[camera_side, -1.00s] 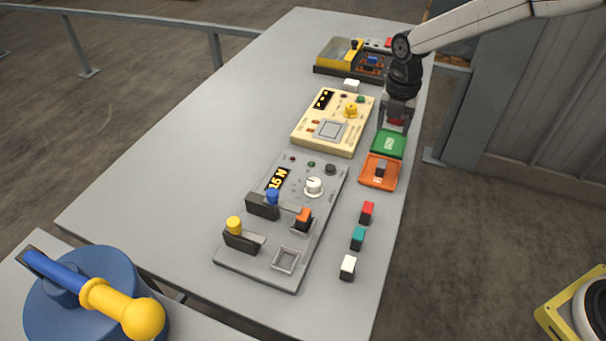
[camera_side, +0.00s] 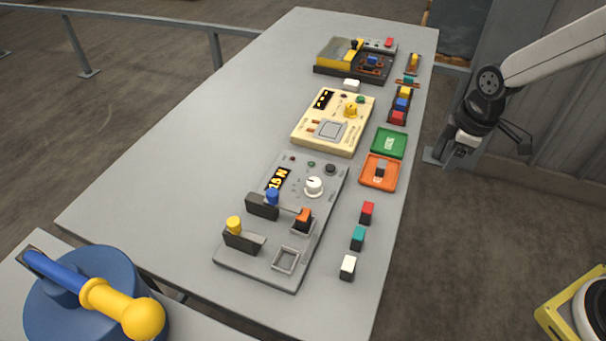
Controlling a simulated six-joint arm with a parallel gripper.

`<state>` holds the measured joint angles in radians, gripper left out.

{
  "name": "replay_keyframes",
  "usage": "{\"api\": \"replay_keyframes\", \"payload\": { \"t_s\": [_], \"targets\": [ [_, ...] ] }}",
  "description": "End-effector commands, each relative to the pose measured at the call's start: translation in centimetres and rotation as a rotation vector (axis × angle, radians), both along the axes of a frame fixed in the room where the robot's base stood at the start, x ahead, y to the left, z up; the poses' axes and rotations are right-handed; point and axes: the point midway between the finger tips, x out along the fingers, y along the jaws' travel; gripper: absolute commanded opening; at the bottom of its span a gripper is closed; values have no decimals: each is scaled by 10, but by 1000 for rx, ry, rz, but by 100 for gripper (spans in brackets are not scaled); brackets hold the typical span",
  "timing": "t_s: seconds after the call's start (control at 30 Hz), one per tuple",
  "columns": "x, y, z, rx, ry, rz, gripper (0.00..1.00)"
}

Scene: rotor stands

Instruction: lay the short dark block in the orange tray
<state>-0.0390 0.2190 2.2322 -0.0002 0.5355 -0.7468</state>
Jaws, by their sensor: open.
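The orange tray (camera_side: 367,182) lies near the right edge of the table, just in front of the green tray (camera_side: 382,150). A short block (camera_side: 381,169), grey on top with dark sides, is inside the orange tray. Whether it lies flat or stands upright is hard to tell at this size. My gripper (camera_side: 486,150) is open and empty. It hangs beyond the table's right edge, well clear of both trays and the block.
A grey panel (camera_side: 240,262) with knobs and dark stands fills the front middle, with a cream device (camera_side: 310,138) behind. Red (camera_side: 367,212), teal (camera_side: 358,237) and white (camera_side: 348,267) blocks line the front right. More coloured blocks (camera_side: 400,104) sit behind the green tray. The table's left is clear.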

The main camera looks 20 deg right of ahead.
Motion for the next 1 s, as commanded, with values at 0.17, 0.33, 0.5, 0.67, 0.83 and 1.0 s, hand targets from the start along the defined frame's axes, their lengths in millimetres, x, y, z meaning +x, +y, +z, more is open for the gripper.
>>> {"api": "replay_keyframes", "payload": {
  "t_s": [0.17, 0.33, 0.5, 0.67, 0.83, 1.0],
  "targets": [
    [-32, -7, -1, 48, -29, -294, 66],
    [-60, -11, -4, 98, -53, -548, 66],
    [-77, -14, -7, 132, -66, -711, 66],
    [-83, -14, -8, 145, -70, -771, 66],
    [-83, -14, -8, 146, -71, -775, 66],
    [-83, -14, -8, 146, -71, -774, 66]
  ]
}}
